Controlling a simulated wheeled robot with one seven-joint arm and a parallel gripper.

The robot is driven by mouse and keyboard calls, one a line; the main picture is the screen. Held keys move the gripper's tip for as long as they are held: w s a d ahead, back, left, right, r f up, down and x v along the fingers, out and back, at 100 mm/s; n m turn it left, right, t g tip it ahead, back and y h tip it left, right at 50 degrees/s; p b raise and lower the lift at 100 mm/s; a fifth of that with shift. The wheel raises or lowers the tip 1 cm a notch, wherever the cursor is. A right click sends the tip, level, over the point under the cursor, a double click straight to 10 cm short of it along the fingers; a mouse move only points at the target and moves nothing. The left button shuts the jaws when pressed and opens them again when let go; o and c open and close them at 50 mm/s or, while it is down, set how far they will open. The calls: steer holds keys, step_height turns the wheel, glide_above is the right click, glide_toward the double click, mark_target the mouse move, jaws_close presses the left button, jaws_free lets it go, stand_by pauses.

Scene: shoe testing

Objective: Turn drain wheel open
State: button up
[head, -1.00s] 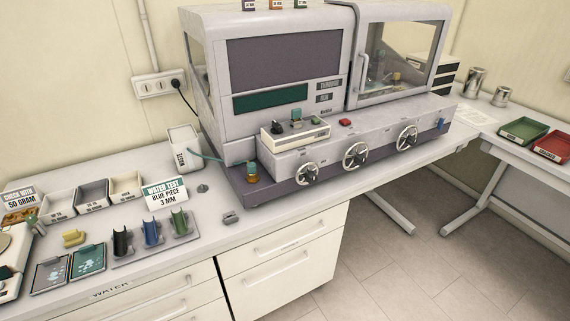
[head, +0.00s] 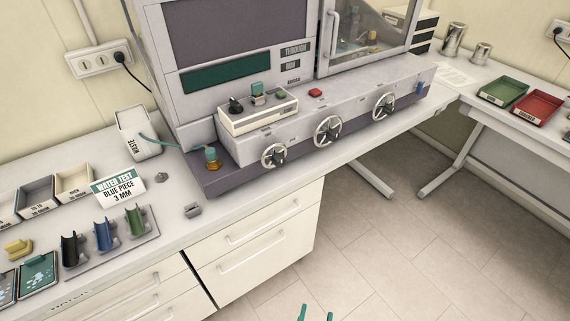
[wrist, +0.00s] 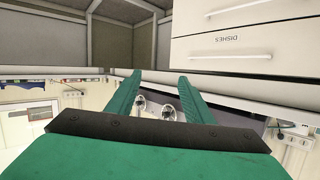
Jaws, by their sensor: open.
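Three silver handwheels with dark hubs sit along the front of the grey test machine (head: 300,135): a left wheel (head: 274,155), a middle wheel (head: 327,130) and a right wheel (head: 385,105). Their small labels are unreadable, so I cannot tell which is the drain wheel. My gripper (head: 316,312) shows only its green fingertips at the bottom edge of the head view, apart and empty, below and in front of the wheels. In the wrist view, which looks upside down, my open fingers (wrist: 158,85) frame two distant wheels (wrist: 141,105) (wrist: 168,112); nothing is touched.
A white waste container (head: 138,130) with a teal hose stands left of the machine. A water test sign (head: 118,187), coloured holders (head: 103,236) and a small grey block (head: 193,211) lie on the counter. Drawers (head: 250,250) are below. Open floor (head: 400,260) is at right.

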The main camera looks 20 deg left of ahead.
steer(key=w+a+r+n+y, duration=0.2)
steer(key=w+a+y, duration=0.1)
steer(key=w, duration=0.7)
steer(key=n+g+y, duration=0.4)
steer(key=n+y, duration=0.6)
steer(key=n, duration=0.1)
glide_toward(281, 163)
steer(key=x, duration=0.9)
steer(key=shift+w, duration=0.2)
steer(key=shift+a, duration=0.2)
steer(key=shift+d+f, duration=0.1)
steer(key=c, duration=1)
